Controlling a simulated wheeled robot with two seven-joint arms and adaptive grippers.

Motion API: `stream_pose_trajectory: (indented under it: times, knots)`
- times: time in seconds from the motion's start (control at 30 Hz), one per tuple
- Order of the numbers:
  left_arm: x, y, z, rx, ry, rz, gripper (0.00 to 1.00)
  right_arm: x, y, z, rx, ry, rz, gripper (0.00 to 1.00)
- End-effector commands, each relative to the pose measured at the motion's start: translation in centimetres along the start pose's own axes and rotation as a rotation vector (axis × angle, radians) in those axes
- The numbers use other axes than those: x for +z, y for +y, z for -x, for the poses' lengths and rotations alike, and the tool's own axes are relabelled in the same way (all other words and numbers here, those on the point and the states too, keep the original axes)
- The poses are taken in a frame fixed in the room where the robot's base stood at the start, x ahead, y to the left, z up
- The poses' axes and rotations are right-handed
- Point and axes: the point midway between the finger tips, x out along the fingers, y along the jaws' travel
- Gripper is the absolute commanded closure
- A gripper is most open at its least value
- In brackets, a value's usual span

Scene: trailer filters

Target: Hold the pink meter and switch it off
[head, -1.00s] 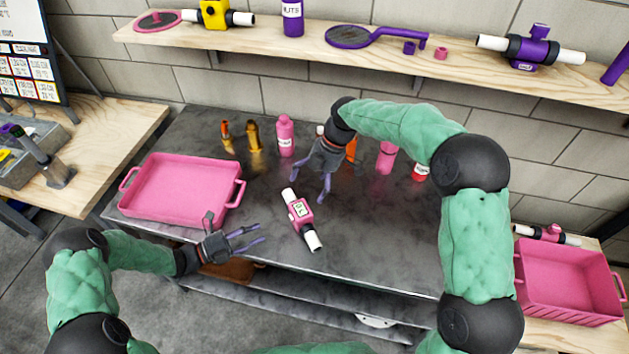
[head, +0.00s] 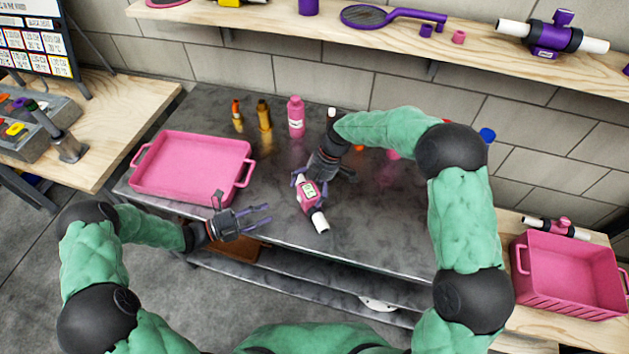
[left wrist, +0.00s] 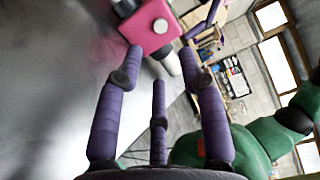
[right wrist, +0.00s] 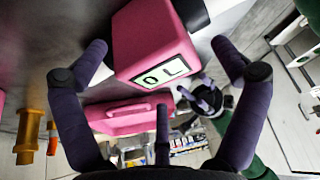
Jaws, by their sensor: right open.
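The pink meter (head: 308,193) lies on the dark metal table, with a pale display and white pipe ends; its far end is hidden by my right gripper. In the right wrist view the meter (right wrist: 152,40) is close up, its display showing characters like "OL". My right gripper (head: 310,178) is open, with its fingers around the far part of the meter; whether they touch it I cannot tell. My left gripper (head: 262,218) is open and empty, left of the meter near the table's front edge. The meter also shows ahead of the fingers in the left wrist view (left wrist: 152,27).
A pink tray (head: 190,170) sits on the table's left. Bottles, including a pink one (head: 296,118), stand along the back. A shelf (head: 390,35) holds a purple meter (head: 553,37). A pink crate (head: 570,275) stands at the right. The table's front right is clear.

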Motion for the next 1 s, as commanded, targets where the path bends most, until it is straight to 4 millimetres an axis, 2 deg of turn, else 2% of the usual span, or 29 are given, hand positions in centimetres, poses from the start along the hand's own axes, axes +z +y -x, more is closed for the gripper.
stream_pose_trajectory:
  times: [0.33,0.57,0.63,0.77,1.0]
  knots:
    - [0.00,0.00,0.00,0.000,0.000,0.000,0.61,-0.02,0.00,-0.32,0.000,0.000,0.000,0.04]
    - [0.00,0.00,0.00,0.000,0.000,0.000,0.61,-0.02,-0.01,-0.33,0.000,0.000,0.000,0.69]
    - [0.00,0.00,0.00,0.000,0.000,0.000,0.64,-0.02,-0.03,-0.34,-0.001,0.000,0.000,0.70]
    - [0.00,0.00,0.00,0.000,0.000,0.000,1.00,-0.02,-0.05,-0.36,-0.001,0.000,0.000,0.70]
    - [0.00,0.00,0.00,0.000,0.000,0.000,1.00,-0.02,-0.09,-0.41,-0.003,0.001,0.000,0.71]
